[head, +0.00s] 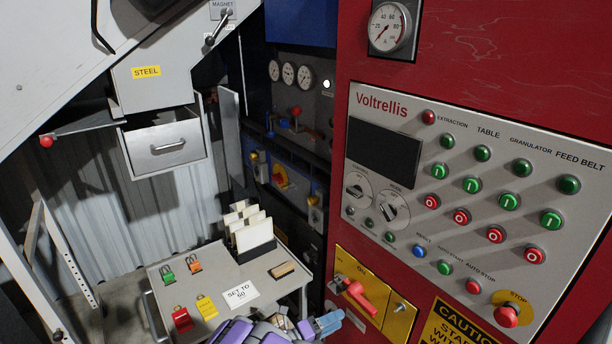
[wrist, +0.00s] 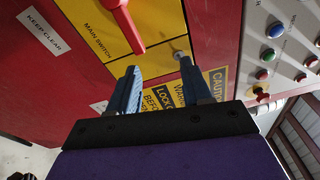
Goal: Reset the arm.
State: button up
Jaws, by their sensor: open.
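My gripper (head: 326,322) shows at the bottom edge of the head view, beside the small grey table and in front of the red cabinet. In the wrist view its two blue-grey fingers (wrist: 160,84) are apart with nothing between them. My purple arm lies low in the head view, its rear part cut off by the frame edge. The red main switch handle (wrist: 122,22) on its yellow plate is beyond the fingers in the wrist view. The same red handle (head: 360,297) shows just above and right of my gripper in the head view.
The grey table (head: 212,272) holds padlocks, tags, a card rack and a "SET TO 60" note (head: 240,293). The Voltrellis button panel (head: 440,205) is at right, with a red stop button (head: 507,316). An open steel drawer (head: 167,145) hangs upper left.

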jog(key=s+d+r+m+g, duration=0.3)
jog(key=d+r+m+g, duration=0.1)
jog(key=d+r+m, duration=0.25)
jog(key=s+d+r+m+g, duration=0.3)
jog(key=d+r+m+g, duration=0.1)
jog(key=d+r+m, duration=0.25)
jog(key=s+d+r+m+g+y, duration=0.2)
jog(key=s+d+r+m, duration=0.1)
jog(key=s+m, duration=0.25)
jog(key=s+d+r+m+g+y, duration=0.1)
jog(key=s+d+r+m+g, duration=0.1)
jog(key=s+r+m+g, duration=0.3)
jog(key=s+a+m+t+y, duration=0.2)
jog(key=s+m+y, duration=0.55)
jog(key=s, duration=0.55)
jog(key=s+a+r+m+t+y, duration=0.1)
jog(key=s+a+m+t+y, duration=0.1)
jog(key=s+a+m+y, duration=0.3)
jog(key=s+a+m, duration=0.3)
jog(key=s+a, duration=0.1)
jog(key=shift+s+a+m+t, duration=0.25)
jog(key=shift+s+m+t, duration=0.05)
jog(key=shift+s+m, duration=0.1)
